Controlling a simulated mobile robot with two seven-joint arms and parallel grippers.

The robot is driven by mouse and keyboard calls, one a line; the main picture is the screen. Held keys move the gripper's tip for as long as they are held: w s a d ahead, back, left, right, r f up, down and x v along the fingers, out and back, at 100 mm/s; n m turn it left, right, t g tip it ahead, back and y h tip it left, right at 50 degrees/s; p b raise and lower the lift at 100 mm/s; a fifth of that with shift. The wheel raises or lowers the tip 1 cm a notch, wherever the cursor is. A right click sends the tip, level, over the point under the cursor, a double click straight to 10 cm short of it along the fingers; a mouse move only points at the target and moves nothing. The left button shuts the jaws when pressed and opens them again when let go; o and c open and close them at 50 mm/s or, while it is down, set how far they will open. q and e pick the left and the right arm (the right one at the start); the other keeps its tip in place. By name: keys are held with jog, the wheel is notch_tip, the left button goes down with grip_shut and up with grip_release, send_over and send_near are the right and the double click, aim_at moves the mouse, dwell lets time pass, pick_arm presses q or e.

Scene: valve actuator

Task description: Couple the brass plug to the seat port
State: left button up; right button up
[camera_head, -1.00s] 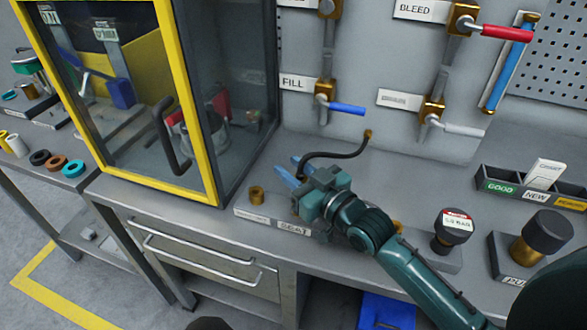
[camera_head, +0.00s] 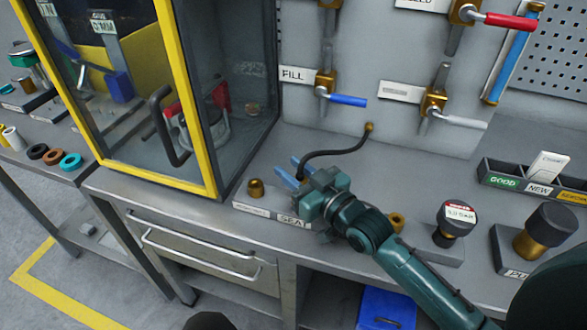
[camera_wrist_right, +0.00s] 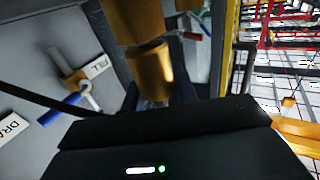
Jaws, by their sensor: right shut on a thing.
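My right gripper (camera_head: 287,171) is low over the bench, just behind the SEAT label (camera_head: 293,221). Its blue fingers are shut on the hose's brass plug, which the gripper hides in the head view. A black hose (camera_head: 335,152) runs from a wall fitting to the gripper. In the right wrist view, a brass cylinder (camera_wrist_right: 150,75) sits beyond the dark gripper body, with another brass piece (camera_wrist_right: 134,20) in line above it. I cannot tell which is plug or port, or whether they touch. The seat port is hidden in the head view. My left gripper is not in view.
A short brass fitting (camera_head: 256,188) stands left of the gripper, and another (camera_head: 397,222) to its right. A yellow-framed glass cabinet (camera_head: 205,120) stands at left. Black-capped pieces (camera_head: 456,220) and a sorting tray (camera_head: 520,188) are at right. Valve handles (camera_head: 347,100) project from the wall.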

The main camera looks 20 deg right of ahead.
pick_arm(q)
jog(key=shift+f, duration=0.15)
pick_arm(e)
jog(key=shift+f, duration=0.25)
jog(key=o, duration=1.1)
jog(key=shift+o, duration=0.2)
jog(key=shift+f, duration=0.1)
jog(key=shift+s+d, duration=0.15)
jog(key=shift+s, duration=0.1)
pick_arm(q)
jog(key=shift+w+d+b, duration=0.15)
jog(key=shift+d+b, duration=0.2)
jog(key=shift+b, duration=0.6)
pick_arm(e)
jog(key=v, duration=1.2)
jog(key=shift+s, duration=0.3)
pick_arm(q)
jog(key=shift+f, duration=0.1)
pick_arm(e)
jog(key=shift+d, duration=0.1)
